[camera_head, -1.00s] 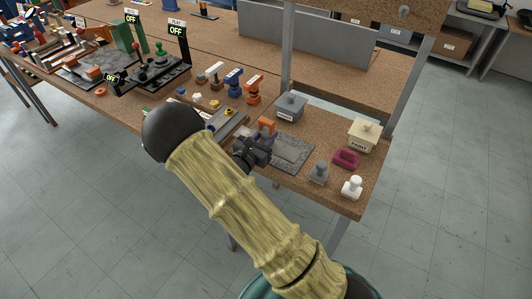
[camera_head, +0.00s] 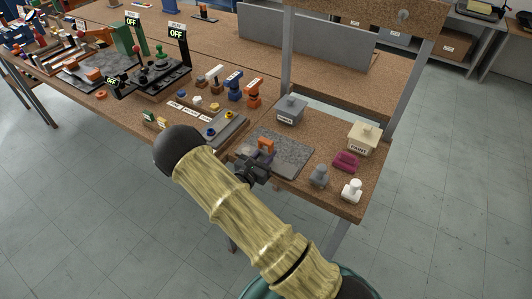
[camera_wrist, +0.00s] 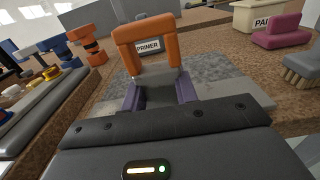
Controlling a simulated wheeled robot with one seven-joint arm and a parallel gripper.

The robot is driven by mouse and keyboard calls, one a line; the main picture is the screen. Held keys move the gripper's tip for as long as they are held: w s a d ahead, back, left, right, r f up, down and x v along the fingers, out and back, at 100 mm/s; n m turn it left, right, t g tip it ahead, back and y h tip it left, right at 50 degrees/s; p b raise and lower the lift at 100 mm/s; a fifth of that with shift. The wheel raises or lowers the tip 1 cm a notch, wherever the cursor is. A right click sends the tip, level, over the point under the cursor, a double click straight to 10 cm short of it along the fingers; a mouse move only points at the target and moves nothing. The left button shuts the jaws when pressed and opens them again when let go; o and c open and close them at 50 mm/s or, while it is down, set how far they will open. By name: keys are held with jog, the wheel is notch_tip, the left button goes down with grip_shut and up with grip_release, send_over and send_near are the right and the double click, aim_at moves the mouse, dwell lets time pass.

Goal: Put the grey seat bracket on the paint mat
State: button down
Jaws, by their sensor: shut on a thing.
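My gripper (camera_head: 258,163) is shut on an arch-shaped bracket with an orange top (camera_head: 265,145) and a grey lower part. In the wrist view the orange arch (camera_wrist: 146,32) stands upright in front of the jaws, its grey part (camera_wrist: 156,75) low between purple pieces. I cannot tell whether these belong to the jaws or the bracket. The dark grey mottled mat (camera_head: 290,154) lies on the table; in the head view the bracket overlaps its left part. Whether the bracket touches the mat is not clear. The mat also shows behind the bracket in the wrist view (camera_wrist: 205,74).
A grey PRIMER box (camera_head: 291,110) stands behind the mat and a cream PAINT box (camera_head: 363,138) at the right. A magenta block (camera_head: 345,161), a grey brush (camera_head: 319,177) and a white one (camera_head: 352,190) stand right of the mat. A grey tray (camera_head: 226,128) lies left.

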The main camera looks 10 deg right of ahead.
jog(key=shift+f, duration=0.1)
jog(key=c, duration=1.1)
grip_release()
jog(key=shift+r, duration=0.2)
jog(key=shift+s+a+f, duration=0.1)
jog(key=shift+s+a, duration=0.2)
jog(key=b+v, duration=0.2)
jog(key=v, duration=0.9)
jog(key=shift+s, duration=0.1)
